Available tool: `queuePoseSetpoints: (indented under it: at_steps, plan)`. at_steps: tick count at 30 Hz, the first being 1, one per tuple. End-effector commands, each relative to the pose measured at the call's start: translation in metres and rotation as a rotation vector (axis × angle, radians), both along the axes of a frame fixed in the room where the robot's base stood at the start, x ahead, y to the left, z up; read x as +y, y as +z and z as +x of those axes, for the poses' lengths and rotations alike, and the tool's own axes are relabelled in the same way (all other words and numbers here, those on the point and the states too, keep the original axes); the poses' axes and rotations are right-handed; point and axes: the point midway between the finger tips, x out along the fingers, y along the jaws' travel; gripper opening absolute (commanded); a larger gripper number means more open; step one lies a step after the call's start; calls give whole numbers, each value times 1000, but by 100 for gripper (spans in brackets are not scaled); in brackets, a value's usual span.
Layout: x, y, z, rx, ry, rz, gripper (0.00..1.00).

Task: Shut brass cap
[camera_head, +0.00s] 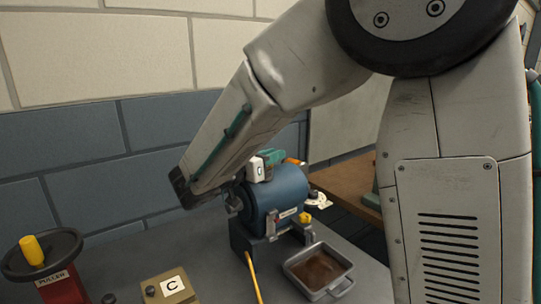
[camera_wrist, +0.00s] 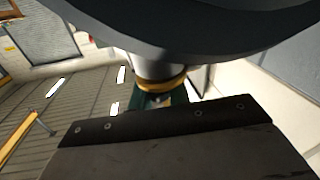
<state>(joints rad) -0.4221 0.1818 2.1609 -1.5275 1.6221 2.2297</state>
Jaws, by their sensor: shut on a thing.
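The blue cylindrical casing (camera_head: 283,190) lies on a dark stand on the grey bench in the head view. My arm reaches down from the upper right, and my gripper (camera_head: 232,201) is at the casing's left end, its fingertips mostly hidden by the arm. The wrist view shows a brass-coloured band (camera_wrist: 163,85) round a pale cylinder, close to a dark bolted plate; I take it for the brass cap. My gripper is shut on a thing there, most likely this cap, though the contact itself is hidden.
A metal tray (camera_head: 318,272) stands right of the casing's front. A yellow knob (camera_head: 305,218) and a yellow rod (camera_head: 253,276) are near the stand. A box marked C (camera_head: 172,285) and a red puller with a black wheel (camera_head: 62,286) stand at the left front.

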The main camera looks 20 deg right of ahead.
Motion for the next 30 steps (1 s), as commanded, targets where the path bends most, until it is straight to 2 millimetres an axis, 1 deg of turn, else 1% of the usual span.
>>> queuePoseSetpoints:
  at_steps: [8,9,10,11,18,21,23,30]
  plan:
    - [0,-1,0,1,1,1,0]
    - [0,0,0,1,1,1,26]
    - [0,0,0,1,1,1,34]
    - [0,0,0,1,0,1,40]
    - [0,0,0,1,0,0,40]
    - [4,0,-1,1,2,0,40]
    - [10,0,-3,1,3,0,40]
    - [50,0,-17,1,4,0,40]
